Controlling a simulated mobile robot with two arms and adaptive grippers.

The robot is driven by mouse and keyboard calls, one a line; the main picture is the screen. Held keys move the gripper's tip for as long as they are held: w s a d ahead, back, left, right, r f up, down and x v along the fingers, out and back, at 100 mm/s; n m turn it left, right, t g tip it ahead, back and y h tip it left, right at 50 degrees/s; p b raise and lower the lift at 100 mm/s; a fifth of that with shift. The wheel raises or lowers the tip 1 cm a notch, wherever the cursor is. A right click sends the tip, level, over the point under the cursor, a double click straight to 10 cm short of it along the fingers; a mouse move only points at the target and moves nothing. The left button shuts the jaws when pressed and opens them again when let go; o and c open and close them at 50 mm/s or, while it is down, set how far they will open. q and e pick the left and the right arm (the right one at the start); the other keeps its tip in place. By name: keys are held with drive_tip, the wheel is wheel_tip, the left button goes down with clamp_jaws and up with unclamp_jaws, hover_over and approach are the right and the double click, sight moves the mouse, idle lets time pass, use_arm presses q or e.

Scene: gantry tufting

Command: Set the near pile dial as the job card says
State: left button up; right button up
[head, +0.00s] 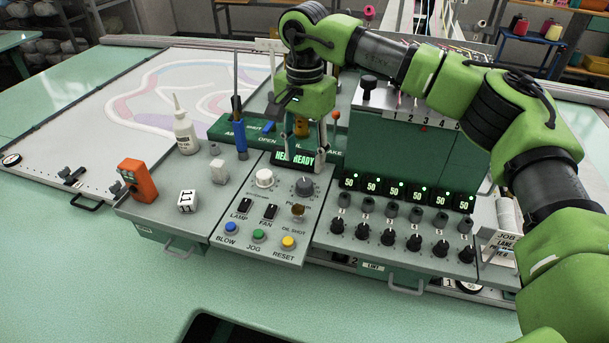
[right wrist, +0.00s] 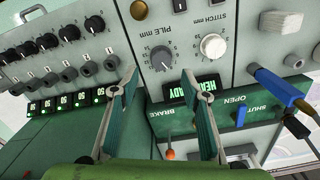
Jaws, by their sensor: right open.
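The dark grey pile dial (head: 304,187) sits on the sloped grey control panel, with the white stitch dial (head: 264,178) beside it on the left. In the right wrist view the dark pile dial (right wrist: 162,59) is under the "PILE mm" label; its exact setting is too small to read. My right gripper (head: 304,153) is open and empty, pointing down just behind the dial. In the right wrist view its fingers (right wrist: 160,78) stand apart, short of the dial. The job card (head: 501,246) stands at the far right, partly legible with "JOB", "LANE" and "PILE". My left gripper is not in view.
A green display (head: 294,160) reading "READY" is right behind the dials, partly covered by my gripper. Lamp and fan switches (head: 271,211) and coloured buttons are in front. Several small knobs (head: 388,237) line the right panel.

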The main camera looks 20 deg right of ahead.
sight(304, 182)
drive_tip(key=f+p, duration=0.1)
drive_tip(key=f, duration=0.5)
drive_tip(key=shift+w+f+p, duration=0.15)
drive_tip(key=shift+w+p, duration=0.05)
drive_tip(key=shift+p, duration=0.1)
drive_tip(key=shift+f, duration=0.65)
drive_tip(key=c, duration=1.1)
